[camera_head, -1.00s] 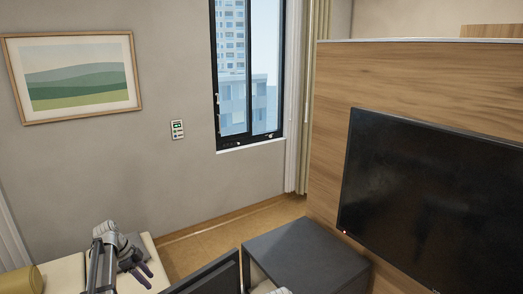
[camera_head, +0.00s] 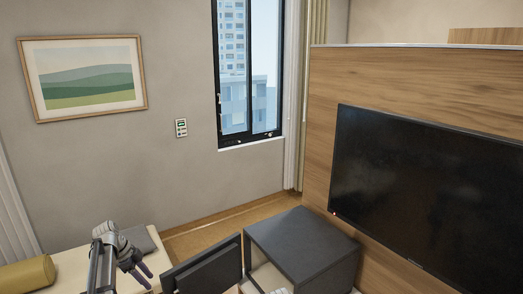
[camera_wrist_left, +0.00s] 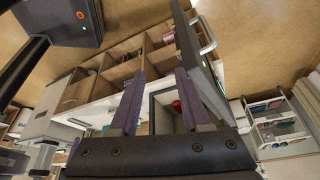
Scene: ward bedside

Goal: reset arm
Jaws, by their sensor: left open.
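My left gripper (camera_head: 142,273) is at the lower left of the head view, above a cream padded seat. Its dark purple fingers point down and to the right. In the left wrist view the two purple fingers (camera_wrist_left: 162,88) stand apart with nothing between them. Shelves and an open compartment show beyond the fingers, and I see no contact with them. My right gripper cannot be made out in these views.
A dark-topped cabinet (camera_head: 301,246) stands below the wall-mounted screen (camera_head: 425,190). A dark panel (camera_head: 205,272) is left of it. The cream seat (camera_head: 70,264) holds an olive bolster (camera_head: 27,274). An open wooden shelf unit (camera_wrist_left: 118,72) shows in the wrist view.

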